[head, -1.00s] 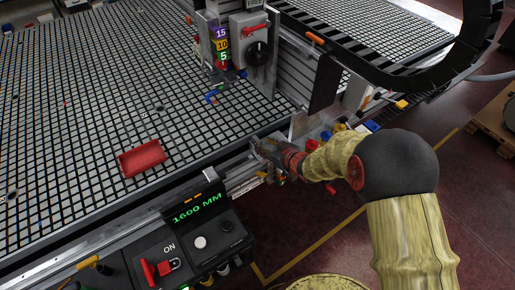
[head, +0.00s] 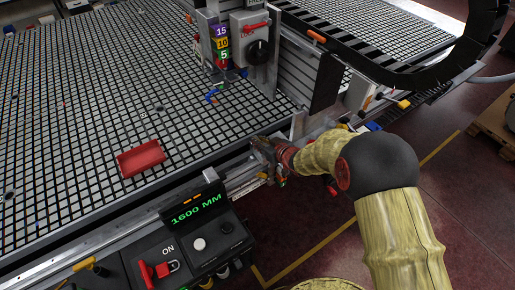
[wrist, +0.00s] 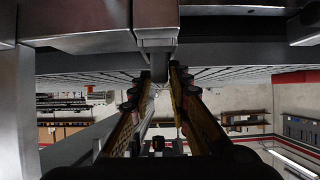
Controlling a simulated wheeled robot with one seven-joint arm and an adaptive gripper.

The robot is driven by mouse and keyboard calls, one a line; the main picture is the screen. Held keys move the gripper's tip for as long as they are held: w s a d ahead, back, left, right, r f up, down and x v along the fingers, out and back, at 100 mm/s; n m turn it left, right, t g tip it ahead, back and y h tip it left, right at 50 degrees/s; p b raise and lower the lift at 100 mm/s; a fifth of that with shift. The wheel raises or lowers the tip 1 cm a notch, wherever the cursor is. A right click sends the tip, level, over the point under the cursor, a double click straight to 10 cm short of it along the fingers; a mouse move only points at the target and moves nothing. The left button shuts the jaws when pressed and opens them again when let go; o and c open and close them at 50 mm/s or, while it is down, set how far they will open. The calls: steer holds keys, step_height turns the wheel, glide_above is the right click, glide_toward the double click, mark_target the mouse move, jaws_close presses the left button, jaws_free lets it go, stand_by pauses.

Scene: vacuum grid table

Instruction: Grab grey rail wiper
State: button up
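A narrow grey block, which looks like the grey rail wiper (wrist: 157,45), hangs from the rail at the top centre of the wrist view. My gripper (wrist: 157,84) is open, with one finger on each side of the block's lower end and gaps showing between. In the head view my gripper (head: 260,152) is at the table's front rail, beside the corner of the grid. The wiper cannot be made out there, as it is small and my gripper covers that spot.
The grid table (head: 75,110) carries a red tray (head: 141,158). A control panel reading 1600 MM (head: 197,208) stands just in front of the rail. The upright gantry with a red-handled switch (head: 255,40) rises behind my gripper. Metal rail parts (wrist: 85,25) lie close above the fingers.

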jaws_close()
steer(key=shift+r, duration=0.1)
stand_by(0.3)
